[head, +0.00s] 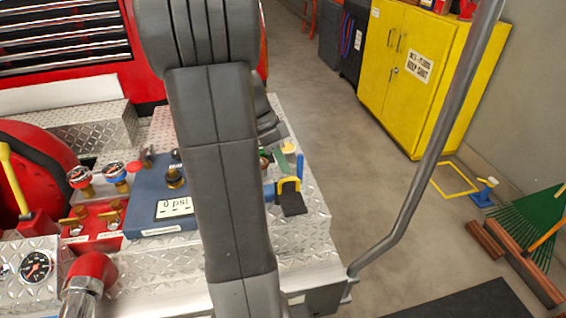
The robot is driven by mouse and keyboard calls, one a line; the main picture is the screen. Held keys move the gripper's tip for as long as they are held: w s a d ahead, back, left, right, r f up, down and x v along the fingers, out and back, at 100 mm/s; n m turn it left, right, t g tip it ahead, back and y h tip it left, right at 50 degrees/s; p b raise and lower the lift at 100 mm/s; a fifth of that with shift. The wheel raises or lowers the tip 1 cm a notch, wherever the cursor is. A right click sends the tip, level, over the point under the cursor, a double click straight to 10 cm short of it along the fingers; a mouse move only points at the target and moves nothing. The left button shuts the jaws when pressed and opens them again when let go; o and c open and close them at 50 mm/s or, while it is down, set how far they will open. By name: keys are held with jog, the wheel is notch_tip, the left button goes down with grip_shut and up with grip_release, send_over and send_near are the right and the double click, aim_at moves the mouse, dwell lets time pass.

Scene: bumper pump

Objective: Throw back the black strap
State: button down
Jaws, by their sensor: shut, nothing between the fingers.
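A short black flap (293,203), which looks like the black strap, lies at the right side of the pump panel. It hangs down over the panel's edge beside a yellow loop (288,183). A dark band also runs over the red drum (38,152) at the far left. My own grey arm stands across the middle of the view and covers part of the panel. A dark grey part of my arm shows behind it, just above the flap. The fingertips of my gripper are hidden.
Gauges, a blue box (145,220) and a red pipe elbow (92,270) crowd the bumper left of my arm. A grey bar (430,150) rises at the right. The floor (365,180) is clear up to the yellow cabinet (400,120). A green rake (525,225) leans at the far right.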

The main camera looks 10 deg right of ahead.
jog(key=shift+s+f, duration=0.25)
jog(key=shift+f, duration=0.05)
jog(key=shift+s+f, duration=0.1)
jog(key=shift+s, duration=0.1)
jog(key=shift+s+d+b, duration=0.1)
jog(key=shift+s+b, duration=0.45)
jog(key=shift+s, duration=0.2)
